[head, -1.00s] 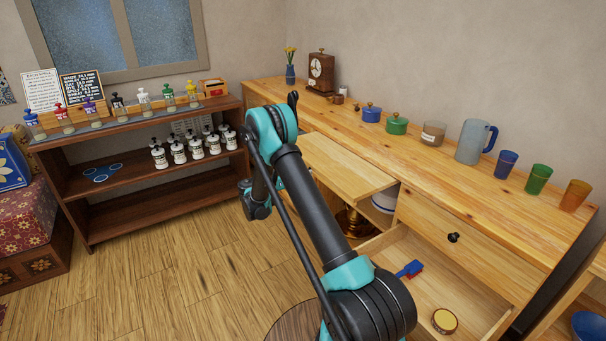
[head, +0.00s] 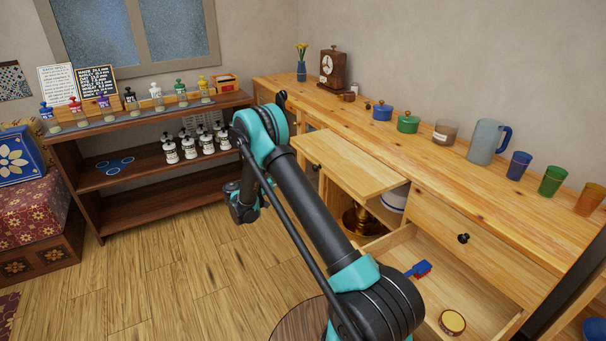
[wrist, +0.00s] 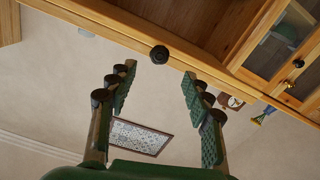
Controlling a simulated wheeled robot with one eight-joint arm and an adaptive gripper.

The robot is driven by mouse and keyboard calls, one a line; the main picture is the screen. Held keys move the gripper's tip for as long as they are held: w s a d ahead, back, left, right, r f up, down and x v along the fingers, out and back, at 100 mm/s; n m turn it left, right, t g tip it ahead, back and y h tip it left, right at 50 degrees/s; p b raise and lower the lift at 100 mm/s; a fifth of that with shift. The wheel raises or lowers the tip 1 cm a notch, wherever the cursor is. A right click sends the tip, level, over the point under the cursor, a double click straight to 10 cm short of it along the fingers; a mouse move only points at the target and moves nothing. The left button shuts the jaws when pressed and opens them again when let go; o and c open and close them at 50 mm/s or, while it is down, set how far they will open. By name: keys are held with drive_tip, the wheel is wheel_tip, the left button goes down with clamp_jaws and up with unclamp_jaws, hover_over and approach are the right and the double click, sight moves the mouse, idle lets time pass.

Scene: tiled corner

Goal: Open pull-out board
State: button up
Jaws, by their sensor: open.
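The pull-out board (head: 345,165) is a flat light-wood panel. In the head view it juts out from the cabinet front below the countertop, above an open compartment. My arm passes in front of its left side. In the wrist view, a round dark knob (wrist: 159,54) sits on a light-wood edge, which I take to be the board's front. My gripper (wrist: 160,74) is open and empty, its green-padded fingers spread on either side below the knob. The knob appears beyond the fingertips, apart from them. The fingers are hidden in the head view.
An open drawer (head: 478,303) holding a blue-and-red brush and a round tin juts out at lower right. A closed drawer with a dark knob (head: 463,238) is above it. A dark shelf (head: 150,215) stands at left. Floor between is clear.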

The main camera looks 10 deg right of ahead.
drive_tip(key=shift+v, duration=1.15)
drive_tip(key=s+d+r+n+g+y, duration=0.1)
drive_tip(key=s+d+r+n+y, duration=0.25)
drive_tip(key=s+d, duration=0.3)
drive_tip(key=s+d+r+n+g+y, duration=0.2)
drive_tip(key=s+d+r+n+y, duration=0.15)
drive_tip(key=s+d+y, duration=0.35)
drive_tip(key=s+a+f+n+y, duration=0.1)
drive_tip(key=s+a+n+y, duration=0.1)
drive_tip(key=s, duration=1.1)
drive_tip(key=s+a+f+n+t+y, duration=0.1)
drive_tip(key=s+a+f+n+y, duration=0.1)
drive_tip(key=s, duration=1.1)
drive_tip(key=shift+s+a+y, duration=0.15)
drive_tip(key=shift+a+y, duration=0.65)
drive_tip(key=shift+y, duration=0.45)
